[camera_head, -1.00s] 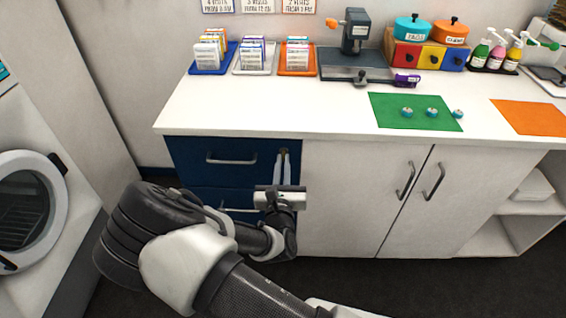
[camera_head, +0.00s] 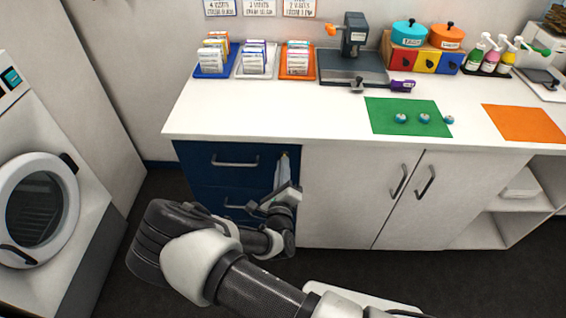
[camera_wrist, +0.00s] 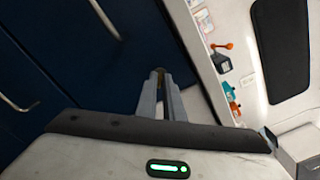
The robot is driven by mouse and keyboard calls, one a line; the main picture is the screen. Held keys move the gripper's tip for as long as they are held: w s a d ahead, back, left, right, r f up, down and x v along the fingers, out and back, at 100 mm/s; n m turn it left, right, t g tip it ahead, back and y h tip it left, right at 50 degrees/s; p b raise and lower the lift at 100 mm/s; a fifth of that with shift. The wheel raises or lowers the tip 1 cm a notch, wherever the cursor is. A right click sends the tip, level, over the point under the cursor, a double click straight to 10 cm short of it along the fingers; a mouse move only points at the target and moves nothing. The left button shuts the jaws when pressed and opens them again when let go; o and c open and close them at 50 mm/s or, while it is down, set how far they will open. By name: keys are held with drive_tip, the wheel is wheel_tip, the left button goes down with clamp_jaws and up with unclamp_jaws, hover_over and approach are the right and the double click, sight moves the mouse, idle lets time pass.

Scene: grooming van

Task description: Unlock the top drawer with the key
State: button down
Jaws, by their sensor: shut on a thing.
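The blue top drawer (camera_head: 200,153) is at the left end of the white counter, with a metal bar handle (camera_head: 235,162). It looks closed. My gripper (camera_head: 284,158) is in front of the drawer's upper right corner, its fingers pointing up at the front. In the wrist view my gripper (camera_wrist: 160,75) is shut on a small brass-coloured piece, which looks like the key (camera_wrist: 158,72). Most of the key is hidden between the fingers. The lock is not visible behind the fingertips, and I cannot tell whether the key touches it.
A lower blue drawer (camera_head: 205,197) with a bar handle is below, partly behind my arm. White cupboard doors (camera_head: 340,190) adjoin on the right. A white front-loading machine (camera_head: 75,250) stands at the left. The countertop (camera_head: 270,115) overhangs the drawers, with trays and a green mat (camera_head: 385,125) on it.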

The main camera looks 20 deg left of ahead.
drive_tip(key=shift+f+n+p, duration=0.1)
drive_tip(key=shift+n+p, duration=0.85)
drive_tip(key=shift+n, duration=2.85)
drive_tip(key=c, duration=1.9)
unclamp_jaws()
drive_tip(key=shift+o, duration=0.2)
drive_tip(key=v, duration=1.7)
drive_tip(key=shift+s+p, duration=0.25)
drive_tip(key=shift+p, duration=0.05)
